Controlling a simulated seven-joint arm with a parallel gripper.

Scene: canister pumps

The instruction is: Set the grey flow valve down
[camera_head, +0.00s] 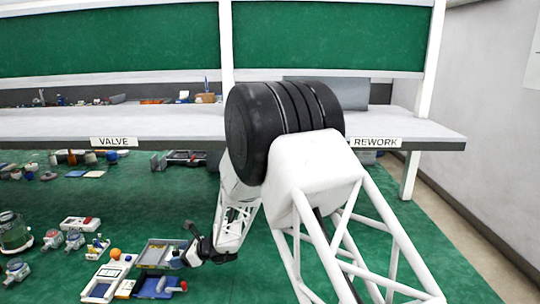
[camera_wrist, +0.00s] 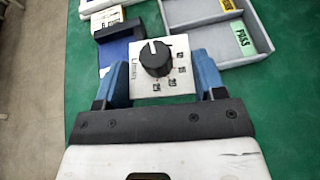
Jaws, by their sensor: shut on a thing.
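My gripper (camera_wrist: 162,82) has two blue fingers and is shut on the flow valve. The valve shows a pale grey-white face (camera_wrist: 178,82) with dial markings and a black round knob (camera_wrist: 155,58). In the head view my gripper (camera_head: 196,250) is low over the green surface, beside the right side of the grey tray. The valve is small there and partly hidden by the gripper. Whether its underside touches the surface cannot be told.
A grey divided tray (camera_wrist: 222,72) with a green PASS label lies just beyond and right of the valve. A blue tray (camera_head: 150,293), a white unit (camera_head: 100,289) and several pumps stand left. A white shelf (camera_head: 60,125) crosses behind. Green surface right of my gripper is bare.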

